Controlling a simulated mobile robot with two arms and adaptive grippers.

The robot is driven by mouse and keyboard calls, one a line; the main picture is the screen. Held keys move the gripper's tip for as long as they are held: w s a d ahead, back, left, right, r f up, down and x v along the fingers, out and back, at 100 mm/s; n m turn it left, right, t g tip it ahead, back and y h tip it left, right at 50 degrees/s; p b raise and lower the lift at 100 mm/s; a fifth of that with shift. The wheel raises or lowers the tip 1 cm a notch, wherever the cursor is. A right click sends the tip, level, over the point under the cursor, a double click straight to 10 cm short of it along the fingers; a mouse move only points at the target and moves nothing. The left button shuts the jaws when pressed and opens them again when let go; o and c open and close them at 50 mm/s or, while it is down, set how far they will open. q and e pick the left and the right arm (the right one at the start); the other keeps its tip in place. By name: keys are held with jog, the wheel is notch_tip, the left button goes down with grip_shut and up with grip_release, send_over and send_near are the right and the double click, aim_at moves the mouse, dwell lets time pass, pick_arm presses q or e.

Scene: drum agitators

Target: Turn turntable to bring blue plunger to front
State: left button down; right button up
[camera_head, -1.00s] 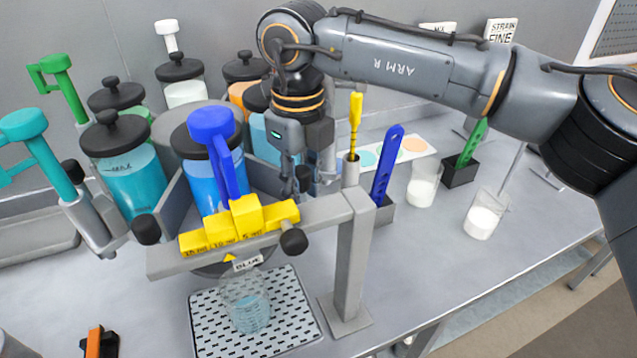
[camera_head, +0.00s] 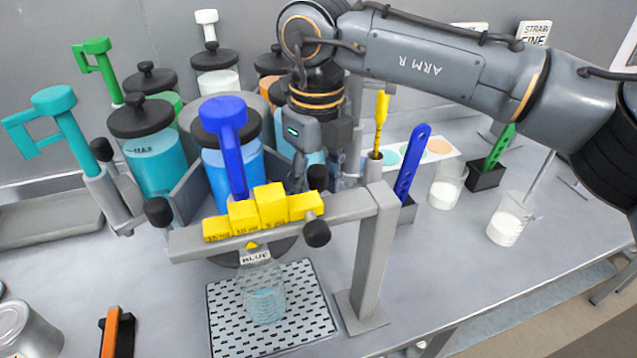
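The blue plunger (camera_head: 223,122) is at the front of the turntable, its handle hanging down behind the yellow stepped gauge blocks (camera_head: 262,211). The blue jar (camera_head: 215,165) under it stands just behind the grey bar, above the BLUE label (camera_head: 255,257). The teal plunger (camera_head: 53,100) is to the left, with the green plunger (camera_head: 97,46) and white plunger (camera_head: 207,18) farther back. My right gripper (camera_head: 302,178) points down just right of the blue jar, beside the turntable; its fingertips are partly hidden, so its opening is unclear. My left gripper is out of view.
A clear beaker (camera_head: 265,293) with light-blue liquid stands on the perforated drip tray (camera_head: 312,320) below the bar. The grey post (camera_head: 368,265) stands right of it. White-filled beakers (camera_head: 445,190) are at right. An orange-black tool (camera_head: 116,333) and a can (camera_head: 27,330) are front left.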

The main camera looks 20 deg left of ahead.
notch_tip(320, 180, up, 12)
jog(key=shift+r, duration=0.1)
dwell(0.6)
